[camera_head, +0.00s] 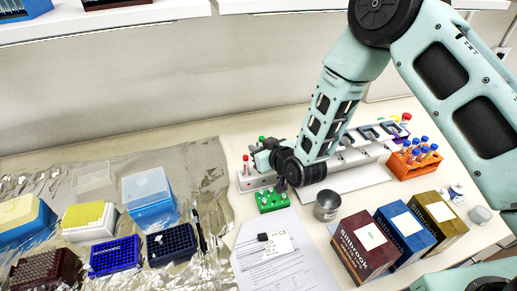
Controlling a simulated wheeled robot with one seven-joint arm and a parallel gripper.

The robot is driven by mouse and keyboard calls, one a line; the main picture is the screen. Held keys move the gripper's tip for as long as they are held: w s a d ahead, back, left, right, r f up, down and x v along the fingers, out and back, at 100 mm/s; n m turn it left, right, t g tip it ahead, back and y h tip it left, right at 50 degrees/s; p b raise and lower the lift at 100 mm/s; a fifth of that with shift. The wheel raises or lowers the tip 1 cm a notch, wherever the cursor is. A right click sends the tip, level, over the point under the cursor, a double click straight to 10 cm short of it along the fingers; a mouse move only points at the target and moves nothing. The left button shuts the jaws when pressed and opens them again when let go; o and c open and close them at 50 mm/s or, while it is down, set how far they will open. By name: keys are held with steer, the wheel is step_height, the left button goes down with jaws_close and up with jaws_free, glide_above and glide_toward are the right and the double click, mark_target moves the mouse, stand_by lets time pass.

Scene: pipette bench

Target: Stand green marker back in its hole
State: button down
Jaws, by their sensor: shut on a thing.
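The green marker (262,139) shows only as a green end rising just above my gripper; its lower part is hidden. My gripper (261,155) is shut on it at the far end of my arm, over the pale marker block (249,184). A red-capped marker (245,160) stands upright in that block, just left of my gripper. My wrist covers much of the block, and the green marker's hole cannot be made out. Whether the marker's lower end touches the block cannot be told.
A green rack (272,201) stands close in front of the block. A metal cup (327,206), boxes (366,246) and an orange tube rack (414,166) are to the right. Paper sheets (285,262) lie in front. Foil with tip boxes (150,196) covers the left.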

steer(key=shift+f, duration=0.1)
steer(key=shift+f+b, duration=0.7)
steer(key=shift+b, duration=0.15)
steer(key=shift+f+b, duration=1.15)
steer(key=shift+f, duration=0.1)
steer(key=c, duration=1.3)
jaws_free()
steer(key=shift+c, duration=0.2)
steer(key=p+v, duration=0.6)
steer(key=v, duration=1.1)
steer(key=shift+d+p, duration=0.15)
steer(key=shift+p, duration=0.25)
